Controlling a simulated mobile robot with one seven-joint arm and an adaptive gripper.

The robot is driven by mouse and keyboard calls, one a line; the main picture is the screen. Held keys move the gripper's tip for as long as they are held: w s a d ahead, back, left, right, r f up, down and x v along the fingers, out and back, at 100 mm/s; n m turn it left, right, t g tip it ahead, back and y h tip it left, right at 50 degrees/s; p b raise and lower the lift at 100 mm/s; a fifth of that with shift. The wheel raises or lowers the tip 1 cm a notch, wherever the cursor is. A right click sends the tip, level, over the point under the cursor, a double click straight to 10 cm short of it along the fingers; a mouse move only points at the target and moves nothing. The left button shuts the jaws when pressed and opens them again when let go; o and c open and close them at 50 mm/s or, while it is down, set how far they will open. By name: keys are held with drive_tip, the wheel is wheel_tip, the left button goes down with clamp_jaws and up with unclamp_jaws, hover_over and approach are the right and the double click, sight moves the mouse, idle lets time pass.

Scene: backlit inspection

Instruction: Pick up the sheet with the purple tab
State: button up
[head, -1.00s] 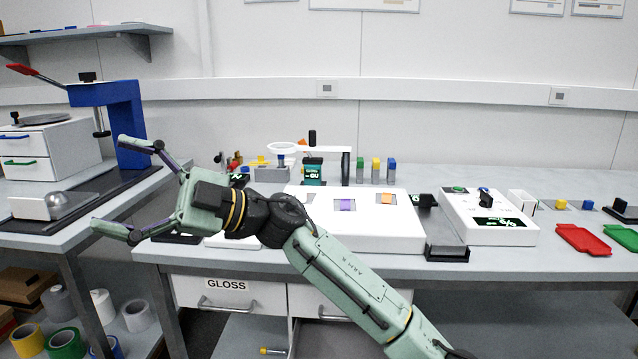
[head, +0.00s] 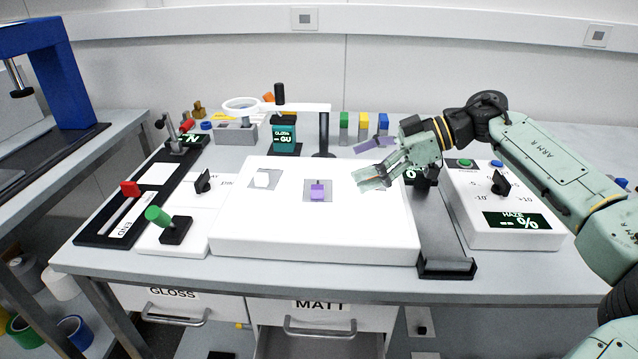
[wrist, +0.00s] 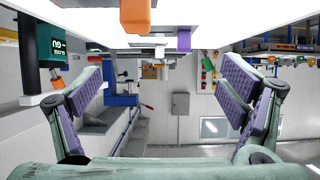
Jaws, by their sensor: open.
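The sheet with the purple tab (head: 318,191) lies in the middle of the top of a white light box (head: 320,236). It is a small grey square with the purple block on it. The purple tab also shows near the top of the wrist view (wrist: 184,40). My gripper (head: 364,164) is open and empty, above the right part of the box, to the right of the purple tab. In the wrist view both fingers (wrist: 163,80) are spread wide with nothing between them. An orange tab (wrist: 137,16) is close in the wrist view; my gripper hides its place in the head view.
A sheet with a white tab (head: 262,180) lies left of the purple one. A magnifier on a stand (head: 324,130) and upright coloured blocks (head: 362,126) stand behind the box. A haze meter (head: 512,220) stands to the right, a green-handled lever (head: 160,218) to the left.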

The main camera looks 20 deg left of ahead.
sight(327, 191)
drive_tip(key=x, duration=0.2)
drive_tip(key=shift+s+a+f, duration=0.15)
drive_tip(key=shift+a, duration=0.15)
drive_tip(key=p+x, duration=0.1)
drive_tip(key=x, duration=0.1)
drive_tip(key=p+x, duration=0.1)
drive_tip(key=x, duration=0.1)
drive_tip(key=shift+s+a, duration=0.1)
drive_tip(key=shift+s, duration=0.35)
drive_tip(key=shift+a+f, duration=0.2)
drive_tip(key=shift+a, duration=0.1)
clamp_jaws()
idle(0.4)
